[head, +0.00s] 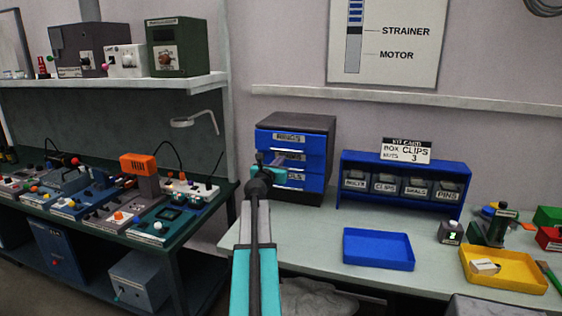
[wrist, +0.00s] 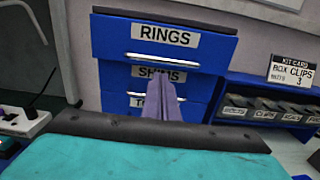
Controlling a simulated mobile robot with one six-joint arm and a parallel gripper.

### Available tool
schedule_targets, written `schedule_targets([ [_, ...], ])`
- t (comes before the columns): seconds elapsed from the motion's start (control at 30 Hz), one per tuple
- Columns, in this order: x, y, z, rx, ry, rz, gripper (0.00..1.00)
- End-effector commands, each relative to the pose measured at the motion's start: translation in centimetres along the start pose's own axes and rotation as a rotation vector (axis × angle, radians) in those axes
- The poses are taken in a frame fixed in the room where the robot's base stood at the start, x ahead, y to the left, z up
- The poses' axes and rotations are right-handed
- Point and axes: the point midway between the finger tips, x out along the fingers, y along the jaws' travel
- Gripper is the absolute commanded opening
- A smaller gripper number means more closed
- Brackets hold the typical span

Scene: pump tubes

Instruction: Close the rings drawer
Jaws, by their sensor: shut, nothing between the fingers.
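The rings drawer (wrist: 115,40) is the top drawer of a blue cabinet with a dark top (head: 292,121). It has a white RINGS label and a silver bar handle (wrist: 162,60). Its front looks a little proud of the drawers below; how far it stands out is hard to tell. It also shows in the head view (head: 313,141). My gripper (wrist: 160,88) is shut and empty. Its fingers point at the cabinet, below the rings handle and in front of the SHIMS label. In the head view my gripper (head: 279,160) covers part of the middle and lower drawers. I cannot tell whether it touches them.
A blue rack (head: 402,165) with several labelled bins and a kit card (head: 405,150) stands right of the cabinet. A blue tray (head: 378,263) and a yellow tray (head: 515,283) lie on the bench. A green bench (head: 180,241) with devices is at left.

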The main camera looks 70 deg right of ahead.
Motion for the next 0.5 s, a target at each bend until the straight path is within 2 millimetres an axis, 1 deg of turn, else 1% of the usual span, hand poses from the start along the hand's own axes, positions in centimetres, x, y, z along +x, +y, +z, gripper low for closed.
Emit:
schedule_targets([
  [0.03, -0.7, -0.1, -0.1, 0.0, 0.0, 0.0, 0.0],
  [0.2, -2.3, -0.1, -0.1, 0.0, -0.001, 0.0, 0.0],
  [0.33, -3.1, 0.0, 0.0, 0.0, -0.001, 0.001, 0.0],
  [0.5, -3.6, 0.1, 0.0, 0.0, -0.001, 0.001, 0.0],
])
